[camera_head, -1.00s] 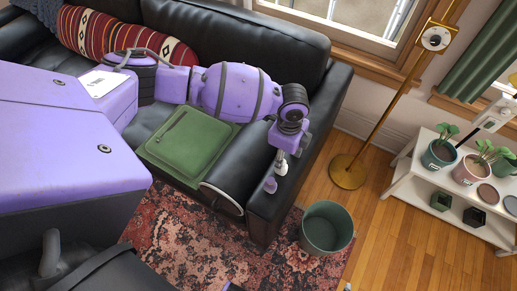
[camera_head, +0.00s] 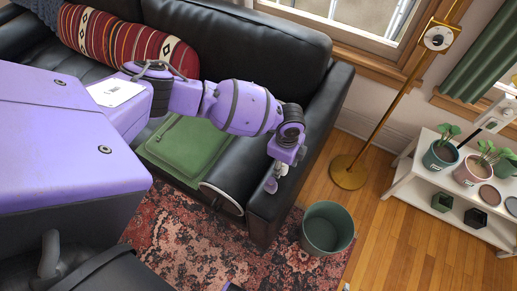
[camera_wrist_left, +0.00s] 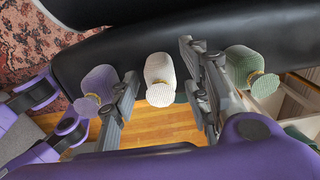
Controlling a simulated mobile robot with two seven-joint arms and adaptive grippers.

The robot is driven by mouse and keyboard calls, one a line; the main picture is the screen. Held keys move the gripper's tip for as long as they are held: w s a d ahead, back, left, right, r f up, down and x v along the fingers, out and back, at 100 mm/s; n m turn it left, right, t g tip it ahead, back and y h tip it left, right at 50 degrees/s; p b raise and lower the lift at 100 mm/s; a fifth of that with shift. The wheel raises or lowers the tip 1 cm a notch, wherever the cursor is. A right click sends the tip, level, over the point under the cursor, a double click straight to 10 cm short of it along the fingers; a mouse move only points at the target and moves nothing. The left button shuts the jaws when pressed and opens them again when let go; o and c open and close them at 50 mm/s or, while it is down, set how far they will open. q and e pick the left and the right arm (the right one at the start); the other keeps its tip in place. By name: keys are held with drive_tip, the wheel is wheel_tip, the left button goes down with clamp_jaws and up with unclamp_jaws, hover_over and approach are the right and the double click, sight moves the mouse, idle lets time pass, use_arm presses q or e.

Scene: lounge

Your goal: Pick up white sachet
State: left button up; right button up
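The white sachet (camera_wrist_left: 160,78), with a tied neck, rests on the black sofa arm (camera_wrist_left: 150,45) in the left wrist view. A purple sachet (camera_wrist_left: 98,85) is to its left and a green sachet (camera_wrist_left: 243,68) to its right. My left gripper (camera_wrist_left: 159,66) is open, with one finger on each side of the white sachet; I cannot tell whether they touch it. In the head view my left gripper (camera_head: 277,178) is low over the sofa arm, and the purple sachet (camera_head: 270,186) shows beside it. The white sachet is hidden there.
A green bin (camera_head: 327,228) stands on the floor in front of the sofa arm. A brass floor lamp (camera_head: 385,105) and a white plant shelf (camera_head: 420,190) are to the right. A green bag (camera_head: 185,150) lies on the sofa seat, below my left arm.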

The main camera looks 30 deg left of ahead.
use_arm(q)
drive_tip(key=shift+w+r, duration=0.1)
drive_tip(key=c, duration=0.9)
drive_tip(key=shift+o, duration=0.2)
